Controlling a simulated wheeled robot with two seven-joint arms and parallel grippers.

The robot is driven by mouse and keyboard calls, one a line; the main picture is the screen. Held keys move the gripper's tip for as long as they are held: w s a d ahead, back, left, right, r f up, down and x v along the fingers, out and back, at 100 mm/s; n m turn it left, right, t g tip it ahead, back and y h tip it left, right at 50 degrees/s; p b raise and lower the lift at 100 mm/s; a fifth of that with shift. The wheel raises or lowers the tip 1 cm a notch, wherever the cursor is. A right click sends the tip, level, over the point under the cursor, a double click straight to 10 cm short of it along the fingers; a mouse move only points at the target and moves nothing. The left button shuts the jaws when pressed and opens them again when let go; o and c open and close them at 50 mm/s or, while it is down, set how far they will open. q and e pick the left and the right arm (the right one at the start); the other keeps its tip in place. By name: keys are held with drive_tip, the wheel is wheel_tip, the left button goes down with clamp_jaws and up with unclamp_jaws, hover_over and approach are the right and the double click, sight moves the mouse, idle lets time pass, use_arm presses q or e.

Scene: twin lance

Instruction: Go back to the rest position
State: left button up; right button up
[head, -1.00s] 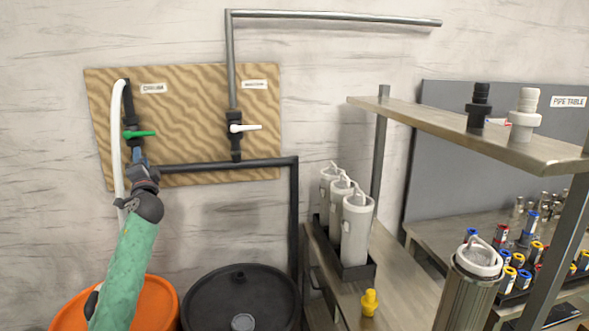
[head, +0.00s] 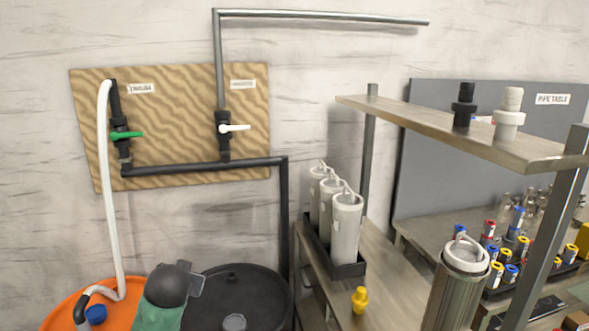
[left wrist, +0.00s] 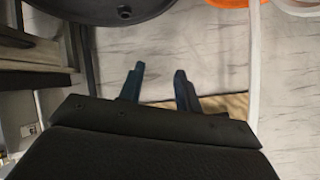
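My left gripper shows in the left wrist view (left wrist: 158,82), with its two dark fingers apart and nothing between them. In the head view my left arm comes in at the bottom, in front of the orange drum (head: 70,312) and the black drum (head: 262,300). Its gripper is foreshortened there, and the fingers are hard to make out. It is well below the green-handled valve (head: 127,134) and apart from it. My right gripper is in neither view.
A wooden board (head: 185,85) carries the green-handled and white-handled (head: 235,128) valves. A white hose (head: 106,200) hangs toward the orange drum. A shelf (head: 450,130) and bench (head: 385,265) with white canisters (head: 346,228) and a yellow fitting (head: 360,299) stand on the right.

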use_arm(q)
drive_tip(key=s+d+f+g+h, duration=0.1)
drive_tip(key=s+d+f+g, duration=0.2)
drive_tip(key=s+f, duration=0.6)
drive_tip(key=s+d+f+g+h, duration=0.2)
drive_tip(key=s+d+f, duration=0.4)
drive_tip(key=s, duration=1.2)
drive_tip(key=s+d+f+g+h+p, duration=0.1)
drive_tip(key=s+d+f+g, duration=0.2)
drive_tip(key=s+f, duration=1)
drive_tip(key=shift+s+d+f+m+g, duration=0.35)
drive_tip(key=shift+s+d+g, duration=0.1)
drive_tip(key=shift+d, duration=0.6)
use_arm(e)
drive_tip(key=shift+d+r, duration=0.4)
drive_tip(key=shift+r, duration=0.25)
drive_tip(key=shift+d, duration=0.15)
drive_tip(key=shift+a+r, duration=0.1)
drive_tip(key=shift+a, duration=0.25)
use_arm(q)
drive_tip(key=shift+c, duration=0.2)
